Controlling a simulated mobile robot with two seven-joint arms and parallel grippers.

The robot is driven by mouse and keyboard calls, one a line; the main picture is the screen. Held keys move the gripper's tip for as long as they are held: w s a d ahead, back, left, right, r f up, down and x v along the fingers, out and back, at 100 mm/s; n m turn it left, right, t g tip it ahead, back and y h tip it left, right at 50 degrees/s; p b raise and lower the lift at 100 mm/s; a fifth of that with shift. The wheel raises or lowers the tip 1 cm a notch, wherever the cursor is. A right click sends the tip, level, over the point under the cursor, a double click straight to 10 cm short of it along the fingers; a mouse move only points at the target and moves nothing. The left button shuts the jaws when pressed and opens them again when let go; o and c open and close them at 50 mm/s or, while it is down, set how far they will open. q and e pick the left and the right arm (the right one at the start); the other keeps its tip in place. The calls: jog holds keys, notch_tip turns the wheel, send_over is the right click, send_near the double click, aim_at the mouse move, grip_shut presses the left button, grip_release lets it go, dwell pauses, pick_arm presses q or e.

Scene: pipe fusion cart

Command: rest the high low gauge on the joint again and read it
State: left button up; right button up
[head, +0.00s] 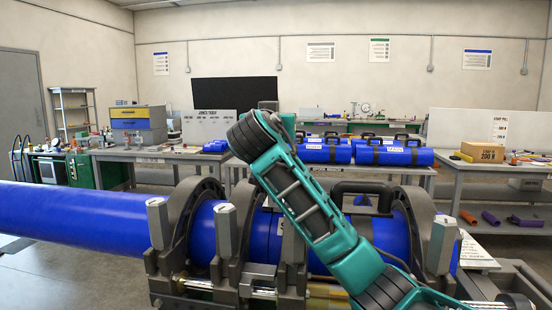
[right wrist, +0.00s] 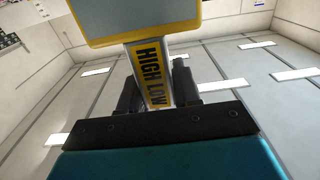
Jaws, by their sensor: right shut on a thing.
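The high low gauge (right wrist: 152,75) has a yellow-edged handle marked "HIGH LOW" and a wider pale head with a yellow rim. In the right wrist view it stands between the dark fingers of my right gripper (right wrist: 158,85), which is shut on it. The gauge's face cannot be read here. In the head view my teal right arm crosses in front of the clamped pipe; its gripper and the gauge cannot be made out there. The blue pipe (head: 75,218) runs into the grey fusion clamps (head: 185,225). My arm partly hides the joint area between the clamps. My left gripper is not in view.
Behind the cart, a table carries several blue pipe pieces with black handles (head: 395,155). A bench at right holds a cardboard box (head: 482,151). A bench at left holds a blue and yellow drawer case (head: 137,122). Upright clamp posts (head: 226,228) flank the joint area.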

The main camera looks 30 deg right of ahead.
jog(key=shift+w+f, duration=0.1)
jog(key=shift+f, duration=0.3)
notch_tip(320, 180, up, 8)
jog(key=p, duration=0.4)
jog(key=shift+f, duration=0.25)
jog(key=shift+d, duration=0.1)
dwell(1.1)
